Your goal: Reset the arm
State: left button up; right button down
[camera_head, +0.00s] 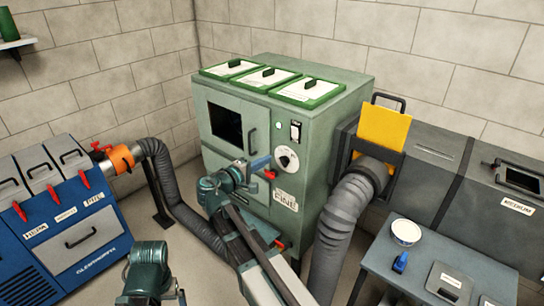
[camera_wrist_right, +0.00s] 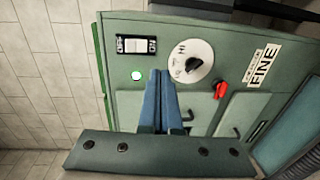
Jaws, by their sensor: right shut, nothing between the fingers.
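My right gripper (camera_head: 262,163) is in front of the green cabinet (camera_head: 318,150), level with its control panel. Its two blue fingers are together with nothing between them, and they show in the right wrist view (camera_wrist_right: 164,78). In that view the fingertips point at the panel between the lit round lamp (camera_wrist_right: 136,76) and the white dial (camera_wrist_right: 190,62). Whether they touch the panel is not clear. A teal joint of my left arm (camera_head: 148,270) shows at the lower left of the head view. My left gripper is not in view.
A rocker switch (camera_wrist_right: 136,45) and red latch (camera_wrist_right: 221,90) are near my fingers. A blue unit (camera_head: 70,235) stands left, with a grey hose (camera_head: 172,190). Another hose (camera_head: 342,225) is right of my arm. A small table (camera_head: 430,262) holds a bowl (camera_head: 406,231) and blue brush (camera_head: 400,261).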

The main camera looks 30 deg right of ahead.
jog(key=shift+s+a, duration=0.15)
jog(key=shift+a, duration=0.35)
jog(key=s+a+f+g+y+p, duration=0.2)
jog(key=s+a+f+y+p, duration=0.1)
jog(key=s+a, duration=0.4)
jog(key=s+a+f+g+y+p, duration=0.2)
jog(key=s+a+f+y, duration=0.2)
jog(key=a, duration=0.7)
jog(key=s+a+f+g+y+p, duration=0.2)
jog(key=s+a+y, duration=0.5)
jog(key=s, duration=0.4)
jog(key=shift+a+f+m+p, duration=0.4)
jog(key=shift+a+f+p, duration=0.4)
jog(key=shift+a+f, duration=0.1)
